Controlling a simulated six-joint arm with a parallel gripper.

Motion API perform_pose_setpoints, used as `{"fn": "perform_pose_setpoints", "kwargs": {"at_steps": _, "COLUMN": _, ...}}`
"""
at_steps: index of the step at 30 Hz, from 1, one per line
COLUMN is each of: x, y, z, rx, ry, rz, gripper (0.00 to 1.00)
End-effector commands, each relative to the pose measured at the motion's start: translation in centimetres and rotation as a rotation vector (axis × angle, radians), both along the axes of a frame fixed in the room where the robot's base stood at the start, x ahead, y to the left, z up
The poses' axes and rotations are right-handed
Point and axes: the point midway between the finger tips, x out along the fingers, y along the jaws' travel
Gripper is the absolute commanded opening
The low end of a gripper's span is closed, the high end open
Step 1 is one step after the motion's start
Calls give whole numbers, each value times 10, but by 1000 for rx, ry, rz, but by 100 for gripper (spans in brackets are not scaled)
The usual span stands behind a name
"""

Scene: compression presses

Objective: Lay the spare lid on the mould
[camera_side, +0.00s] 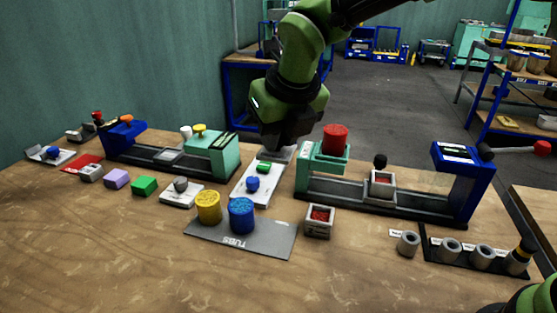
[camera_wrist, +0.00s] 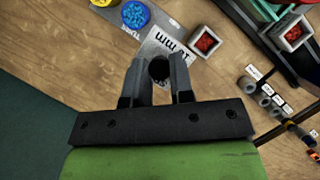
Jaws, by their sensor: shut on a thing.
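My gripper (camera_side: 287,142) is shut on what looks like the spare lid, a grey plate (camera_side: 282,153) directly below the fingers and above the table. In the wrist view a dark round knob (camera_wrist: 160,68) sits between the fingertips, and a grey face marked "10 MM" (camera_wrist: 172,43) shows beyond them. The fingers hide part of it.
The right press (camera_side: 460,180) has a tall blue end, and a red tub (camera_side: 335,138) stands at its other end. Yellow (camera_side: 208,207) and blue (camera_side: 241,215) tubs stand on a grey mat (camera_side: 270,240).

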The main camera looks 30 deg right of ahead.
Motion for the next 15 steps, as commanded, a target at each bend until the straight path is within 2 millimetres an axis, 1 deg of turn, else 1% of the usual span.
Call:
{"fn": "perform_pose_setpoints", "kwargs": {"at_steps": 1, "x": 2, "y": -9, "z": -1, "rx": -2, "ry": 1, "rz": -45, "gripper": 0}}
{"fn": "perform_pose_setpoints", "kwargs": {"at_steps": 5, "x": 6, "y": -30, "z": -3, "rx": -2, "ry": 0, "rz": -171, "gripper": 0}}
{"fn": "perform_pose_setpoints", "kwargs": {"at_steps": 8, "x": 9, "y": -51, "z": -4, "rx": -2, "ry": 0, "rz": -291, "gripper": 0}}
{"fn": "perform_pose_setpoints", "kwargs": {"at_steps": 11, "x": 12, "y": -79, "z": -5, "rx": -2, "ry": 1, "rz": -453, "gripper": 0}}
{"fn": "perform_pose_setpoints", "kwargs": {"at_steps": 14, "x": 12, "y": -114, "z": -5, "rx": -2, "ry": 1, "rz": -660, "gripper": 0}}
{"fn": "perform_pose_setpoints", "kwargs": {"at_steps": 15, "x": 11, "y": -130, "z": -5, "rx": -3, "ry": 0, "rz": -753, "gripper": 0}}
